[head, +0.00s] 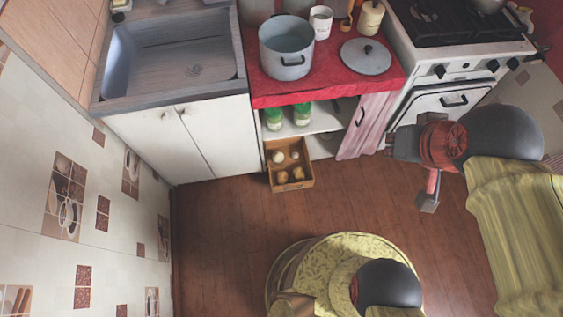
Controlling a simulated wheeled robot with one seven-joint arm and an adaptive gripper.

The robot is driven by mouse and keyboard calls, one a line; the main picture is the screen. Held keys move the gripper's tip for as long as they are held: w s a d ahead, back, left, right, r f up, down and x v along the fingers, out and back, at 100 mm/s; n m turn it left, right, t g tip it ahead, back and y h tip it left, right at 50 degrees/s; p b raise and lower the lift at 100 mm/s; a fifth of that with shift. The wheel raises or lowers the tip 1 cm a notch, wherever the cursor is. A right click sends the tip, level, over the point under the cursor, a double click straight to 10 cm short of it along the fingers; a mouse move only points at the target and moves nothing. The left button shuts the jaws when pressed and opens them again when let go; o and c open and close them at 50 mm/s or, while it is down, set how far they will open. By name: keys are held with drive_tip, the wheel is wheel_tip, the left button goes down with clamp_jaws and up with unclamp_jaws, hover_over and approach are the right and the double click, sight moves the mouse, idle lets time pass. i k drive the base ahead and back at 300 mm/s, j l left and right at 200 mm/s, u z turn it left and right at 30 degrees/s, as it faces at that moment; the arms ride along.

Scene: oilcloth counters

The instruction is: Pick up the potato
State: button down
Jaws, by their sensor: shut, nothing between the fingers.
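A small wooden box (290,186), which may be a pulled-out drawer, is low in front of the red-covered counter. Several small round items lie in it. Two tan-brown lumps near its front look like potatoes, one on the left (283,177) and one on the right (298,173). Two paler items (279,157) lie behind them, too small to name surely. My gripper (389,143) is at the right, in front of the stove and pink curtain, pointing left. It is shut and empty, well apart from the box and higher up.
A grey pot (286,48) and a round lid (366,57) stand on the red oilcloth (325,84). Green-lidded jars (302,115) are on the shelf below. A sink (170,58) is at left, a stove (455,50) at right. The wooden floor (235,225) before the box is clear.

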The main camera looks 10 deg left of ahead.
sight(283, 177)
drive_tip(key=u, duration=0.8)
